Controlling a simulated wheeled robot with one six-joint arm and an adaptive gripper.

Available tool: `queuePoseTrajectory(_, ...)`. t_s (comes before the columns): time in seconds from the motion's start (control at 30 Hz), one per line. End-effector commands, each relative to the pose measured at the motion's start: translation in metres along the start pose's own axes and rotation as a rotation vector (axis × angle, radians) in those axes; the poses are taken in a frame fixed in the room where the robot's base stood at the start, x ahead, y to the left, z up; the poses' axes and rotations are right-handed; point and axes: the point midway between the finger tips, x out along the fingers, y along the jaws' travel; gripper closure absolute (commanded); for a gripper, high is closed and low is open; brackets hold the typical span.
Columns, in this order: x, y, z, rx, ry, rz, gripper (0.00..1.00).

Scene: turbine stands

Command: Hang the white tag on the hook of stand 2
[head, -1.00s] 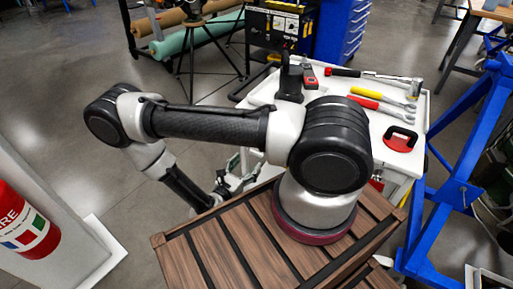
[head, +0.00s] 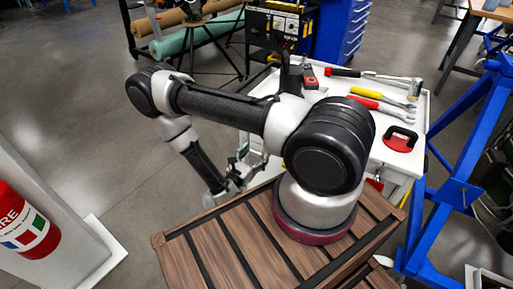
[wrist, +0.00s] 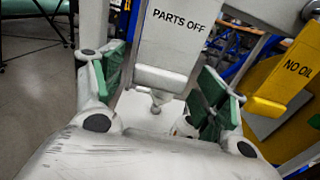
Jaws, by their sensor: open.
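The white tag (wrist: 180,25), printed "PARTS OFF", fills the upper middle of the wrist view. Its thick lower tab (wrist: 160,80) appears between the green finger pads, with a small pale knob below it. My gripper (wrist: 162,72) is open, one pad on each side of the tab, with visible gaps. I cannot tell how far past the fingertips the tag sits. In the head view my gripper (head: 247,163) is low beside the white cart, and I cannot make out the tag there. The hook of stand 2 cannot be identified in either view.
A yellow "NO OIL" tag (wrist: 285,75) is close on the right in the wrist view. The white cart (head: 385,155) holds several tools. A blue frame (head: 462,170) stands at the right, a fire extinguisher (head: 22,225) at the left. Open floor lies left of my arm.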

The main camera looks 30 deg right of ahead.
Motion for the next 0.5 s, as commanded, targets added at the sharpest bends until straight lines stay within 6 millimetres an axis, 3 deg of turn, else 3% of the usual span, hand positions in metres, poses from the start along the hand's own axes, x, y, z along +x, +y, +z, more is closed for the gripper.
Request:
queuePoseTrajectory(0.07, -0.0001, 0.0001, 0.0000, 0.000, 0.000, 0.000, 0.27)
queuePoseTrajectory(0.43, -0.0001, 0.0001, 0.0001, 0.000, 0.000, 0.000, 0.92)
queuePoseTrajectory(0.5, -0.0002, 0.0001, 0.0001, 0.000, 0.000, 0.000, 0.94)
